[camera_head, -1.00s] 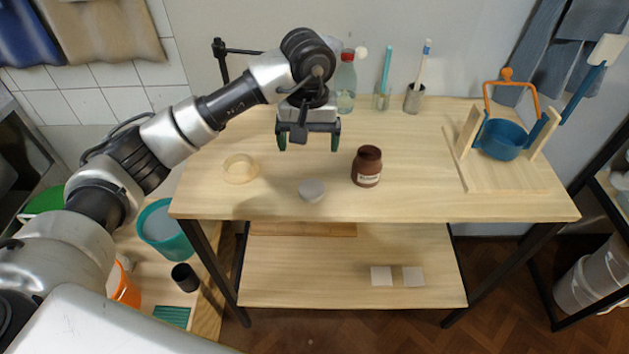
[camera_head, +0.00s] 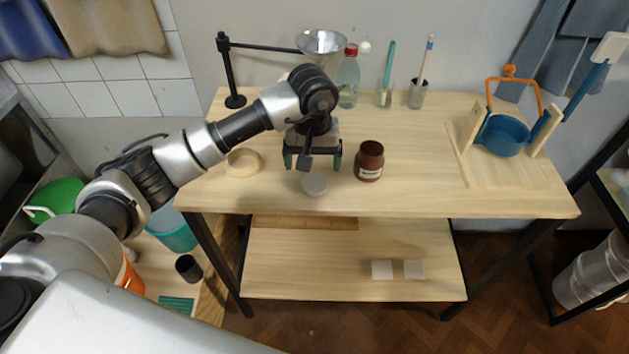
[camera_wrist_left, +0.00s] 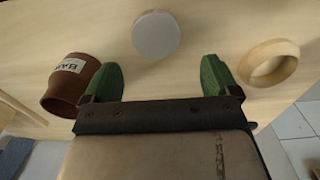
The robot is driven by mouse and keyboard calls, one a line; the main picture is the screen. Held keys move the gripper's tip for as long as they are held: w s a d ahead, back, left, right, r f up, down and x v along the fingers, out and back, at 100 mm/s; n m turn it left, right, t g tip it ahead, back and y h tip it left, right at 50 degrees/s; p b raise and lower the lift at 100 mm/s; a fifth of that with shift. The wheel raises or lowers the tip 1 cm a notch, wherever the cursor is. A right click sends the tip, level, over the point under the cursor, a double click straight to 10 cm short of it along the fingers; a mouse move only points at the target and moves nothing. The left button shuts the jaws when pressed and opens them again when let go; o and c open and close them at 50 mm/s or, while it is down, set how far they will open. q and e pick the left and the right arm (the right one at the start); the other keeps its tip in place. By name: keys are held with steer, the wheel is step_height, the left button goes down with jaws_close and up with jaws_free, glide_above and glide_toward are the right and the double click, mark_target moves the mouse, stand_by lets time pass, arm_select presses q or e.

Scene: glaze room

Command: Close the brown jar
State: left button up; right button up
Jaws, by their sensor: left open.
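The brown jar (camera_head: 369,162) stands upright and open-topped on the table, with a white label on its front. In the left wrist view the jar (camera_wrist_left: 70,86) is at the left. A round grey lid (camera_head: 314,185) lies flat on the table, left of the jar. In the left wrist view the lid (camera_wrist_left: 156,35) is at the top middle, ahead of the fingers. My left gripper (camera_head: 313,163) is open and empty, above the table just behind the lid and left of the jar. Its green fingertips (camera_wrist_left: 161,78) are apart with nothing between them. My right gripper is not visible.
A pale wooden ring (camera_head: 243,162) lies left of the gripper. Behind are a funnel stand (camera_head: 231,75), a clear bottle (camera_head: 348,82) and cups with brushes (camera_head: 416,97). A wooden stand with a blue pot (camera_head: 505,137) is at the right. The front right tabletop is clear.

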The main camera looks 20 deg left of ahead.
mark_target(315, 180)
arm_select(q)
steer(key=f, duration=0.2)
steer(key=f+p, duration=0.1)
steer(key=shift+s+d+f, duration=0.3)
steer(key=shift+s+f, duration=0.05)
steer(key=shift+f, duration=0.45)
steer(key=c, duration=1)
